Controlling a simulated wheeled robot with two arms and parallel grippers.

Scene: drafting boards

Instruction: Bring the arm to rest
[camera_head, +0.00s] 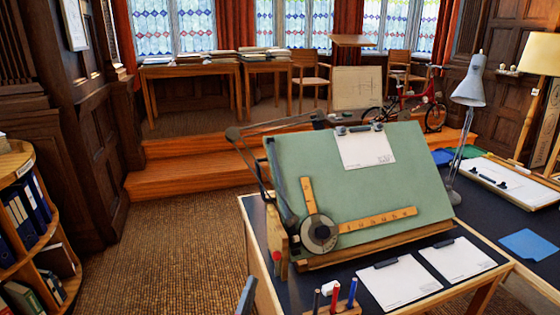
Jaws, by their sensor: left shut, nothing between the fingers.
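My left gripper (247,297) shows only as a small blue-grey tip at the bottom edge, left of the pen holder (345,310). It is shut and holds nothing. The rest of that arm is out of the picture. My right gripper is not in view. The tilted green drafting board (390,185) stands on the dark desk beyond my left gripper, apart from it as far as I can see.
A paper (366,148) is clipped on the board above a wooden drafting ruler (377,219). Clipboards (400,286) lie on the desk in front. A grey lamp (470,92) stands to the right. A bookshelf (20,160) is at left. The carpet (170,250) between is clear.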

